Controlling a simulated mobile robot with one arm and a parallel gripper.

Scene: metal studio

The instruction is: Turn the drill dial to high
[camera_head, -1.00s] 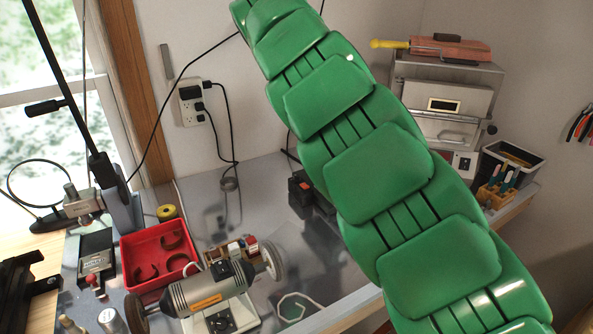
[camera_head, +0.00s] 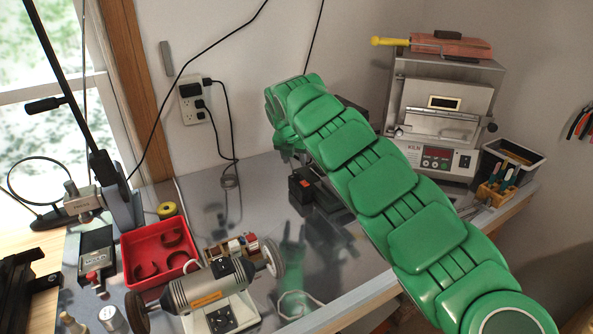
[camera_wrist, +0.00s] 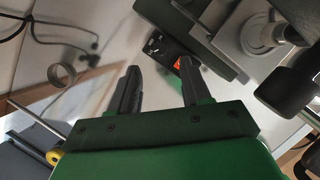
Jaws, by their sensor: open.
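A small black box with a red switch (camera_head: 303,186) stands on the grey bench, at the foot of a dark bench machine that looks like the drill. In the wrist view the box (camera_wrist: 172,50) shows beyond my fingertips, with the red switch at its right side and a small round, pale-marked part that may be the dial at its left. I cannot read its setting. My gripper (camera_wrist: 158,75) is open and empty, its two dark fingers pointing toward the box, apart from it. In the head view my green arm hides much of the machine.
A motor with wheels on a white base (camera_head: 210,288) stands front left, next to a red tray (camera_head: 158,252). A kiln (camera_head: 440,110) stands at the back right, with a black bin (camera_head: 508,160) beside it. Cords hang from the wall outlet (camera_head: 194,103).

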